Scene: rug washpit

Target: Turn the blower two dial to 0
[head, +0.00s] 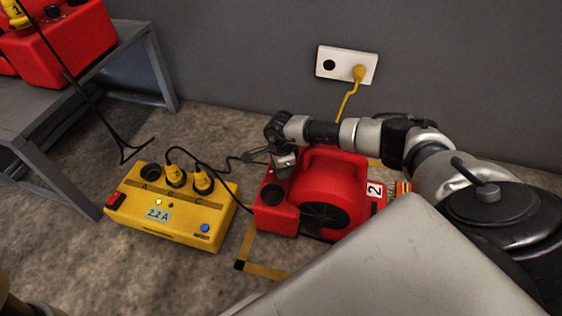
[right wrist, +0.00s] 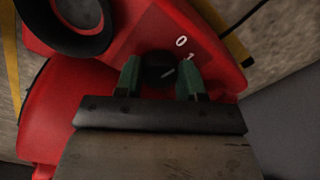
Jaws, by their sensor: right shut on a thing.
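The red blower with the label 2 (head: 331,190) stands on the floor by the wall. Its small black dial (right wrist: 158,67) is between the green-tipped fingers of my right gripper (right wrist: 161,80) in the right wrist view. A white 0 and a white 1 are printed beside the dial. The dial's pale mark points to the right, roughly toward the 1 side and away from the 0. In the head view my right gripper (head: 284,172) reaches down onto the blower's top left part and hides the dial. My left gripper is not in view.
A yellow power box (head: 172,216) with two plugs in it and a 2.2 A display sits left of the blower. A wall outlet (head: 346,65) holds a yellow plug. A grey bench (head: 150,65) carries another red machine (head: 70,45). Black cables lie on the floor between.

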